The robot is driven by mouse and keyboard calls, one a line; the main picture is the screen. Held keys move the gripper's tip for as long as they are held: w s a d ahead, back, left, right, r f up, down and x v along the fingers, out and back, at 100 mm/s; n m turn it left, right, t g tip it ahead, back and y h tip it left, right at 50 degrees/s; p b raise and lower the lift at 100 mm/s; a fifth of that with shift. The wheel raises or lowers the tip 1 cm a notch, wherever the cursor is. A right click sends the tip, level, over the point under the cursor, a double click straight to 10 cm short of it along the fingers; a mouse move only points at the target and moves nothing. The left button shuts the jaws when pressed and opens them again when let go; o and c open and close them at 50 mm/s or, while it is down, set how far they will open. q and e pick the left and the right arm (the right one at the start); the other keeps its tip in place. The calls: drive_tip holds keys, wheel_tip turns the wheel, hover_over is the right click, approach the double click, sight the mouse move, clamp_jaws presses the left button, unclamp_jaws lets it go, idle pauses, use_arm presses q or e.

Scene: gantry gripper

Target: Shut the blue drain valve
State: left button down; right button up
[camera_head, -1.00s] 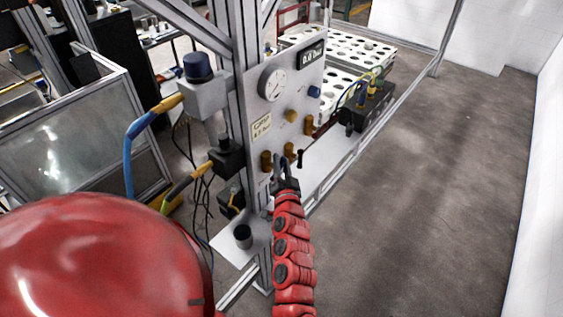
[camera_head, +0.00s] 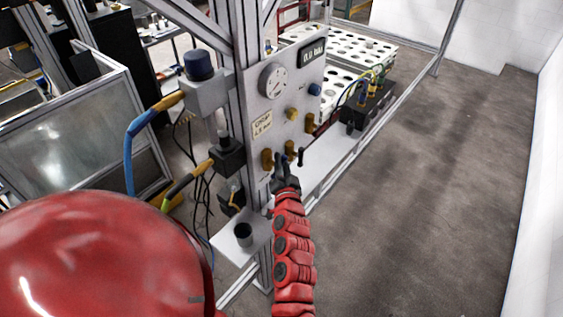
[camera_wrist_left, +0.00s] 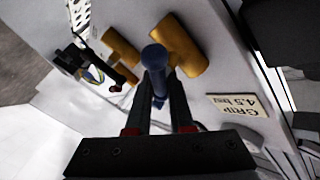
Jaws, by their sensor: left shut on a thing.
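The blue drain valve handle (camera_wrist_left: 154,58) shows in the left wrist view, with a round end and a narrower stem between my fingers. My left gripper (camera_wrist_left: 158,82) is shut on it. In the head view my left gripper (camera_head: 286,182) is at the lower edge of the upright panel (camera_head: 262,143), and it mostly hides the valve. Brass fittings (camera_wrist_left: 183,46) sit close beside the handle in the wrist view. My right gripper is not in view.
The panel carries a round gauge (camera_head: 273,81), a digital display (camera_head: 312,54), a blue knob (camera_head: 314,89) and a label (camera_head: 262,125). A black lever (camera_wrist_left: 126,74) is near my fingers. A metal post stands left of the panel. Open floor (camera_head: 430,190) lies to the right.

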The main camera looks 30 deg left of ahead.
use_arm(q)
drive_tip(key=shift+w+d+r, duration=0.1)
drive_tip(key=shift+d+r, duration=0.05)
drive_tip(key=shift+w+r+m+h+b, duration=0.1)
drive_tip(key=shift+m+h+b, duration=0.2)
drive_tip(key=shift+m+b, duration=0.25)
drive_tip(key=shift+m+g+h+b, duration=0.3)
drive_tip(key=shift+m+g, duration=0.15)
drive_tip(key=shift+g, duration=0.25)
drive_tip(key=shift+w+m+g+h+p, duration=0.1)
drive_tip(key=shift+m+g+h+p, duration=0.2)
drive_tip(key=shift+m+g+p, duration=0.55)
drive_tip(key=shift+f+m+g+p, duration=0.4)
drive_tip(key=shift+m+g+p, duration=0.05)
drive_tip(key=shift+g+p, duration=0.45)
drive_tip(key=c, duration=1.2)
unclamp_jaws()
drive_tip(key=shift+o, duration=0.6)
drive_tip(key=shift+w+f, duration=0.1)
drive_tip(key=shift+f, duration=0.15)
drive_tip(key=shift+f+g+h, duration=0.1)
drive_tip(key=shift+g+h, duration=0.15)
drive_tip(key=shift+h, duration=0.05)
